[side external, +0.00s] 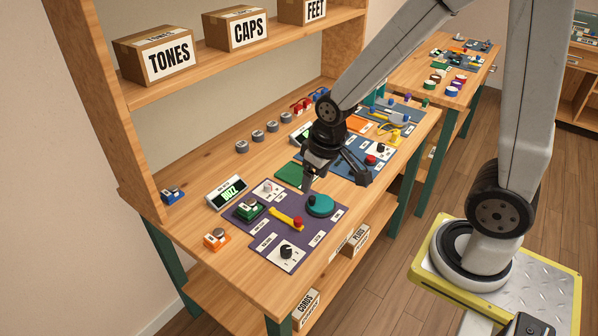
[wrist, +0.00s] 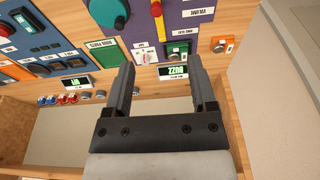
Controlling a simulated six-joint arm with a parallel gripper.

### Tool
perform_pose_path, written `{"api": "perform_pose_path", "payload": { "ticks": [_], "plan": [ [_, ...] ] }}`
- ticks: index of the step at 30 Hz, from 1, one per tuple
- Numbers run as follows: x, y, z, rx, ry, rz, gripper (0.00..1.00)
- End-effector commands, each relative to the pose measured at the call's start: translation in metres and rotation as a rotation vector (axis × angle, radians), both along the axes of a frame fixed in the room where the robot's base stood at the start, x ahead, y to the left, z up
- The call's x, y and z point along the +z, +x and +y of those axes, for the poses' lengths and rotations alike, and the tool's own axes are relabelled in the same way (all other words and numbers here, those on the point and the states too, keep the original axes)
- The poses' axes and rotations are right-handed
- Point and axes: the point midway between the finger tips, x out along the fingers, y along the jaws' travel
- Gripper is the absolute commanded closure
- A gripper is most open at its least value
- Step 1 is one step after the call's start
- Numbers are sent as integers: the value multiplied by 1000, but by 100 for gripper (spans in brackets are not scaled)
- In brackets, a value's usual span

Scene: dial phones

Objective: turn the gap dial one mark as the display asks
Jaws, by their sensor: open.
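A purple board (side external: 327,239) carries two dials on white plates: a white-knobbed one (side external: 268,188) at its back and a black-knobbed one (side external: 286,252) at its front. The white-knobbed dial also shows there (wrist: 144,56), between my fingers. My gripper (side external: 333,174) is open and empty, above the boards behind the teal disc. The black-knobbed dial is outside the wrist view.
The purple board also holds a teal disc (side external: 320,205), a yellow bar (side external: 283,218) with a red knob, and a green button block (side external: 249,209). An orange button box (side external: 216,239) stands left of it. Blue boards (side external: 345,158) lie to the right. Bare wood is at the front left.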

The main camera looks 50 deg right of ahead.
Motion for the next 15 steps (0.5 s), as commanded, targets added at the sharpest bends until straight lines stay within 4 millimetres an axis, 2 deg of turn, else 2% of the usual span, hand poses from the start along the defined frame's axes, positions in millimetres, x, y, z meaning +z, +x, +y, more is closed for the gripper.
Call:
{"api": "perform_pose_path", "payload": {
  "ticks": [8, 15],
  "plan": [
    [-12, 65, -14, -52, 5, 54, 27],
    [-31, 117, -30, -98, 10, 102, 27]
  ]
}}
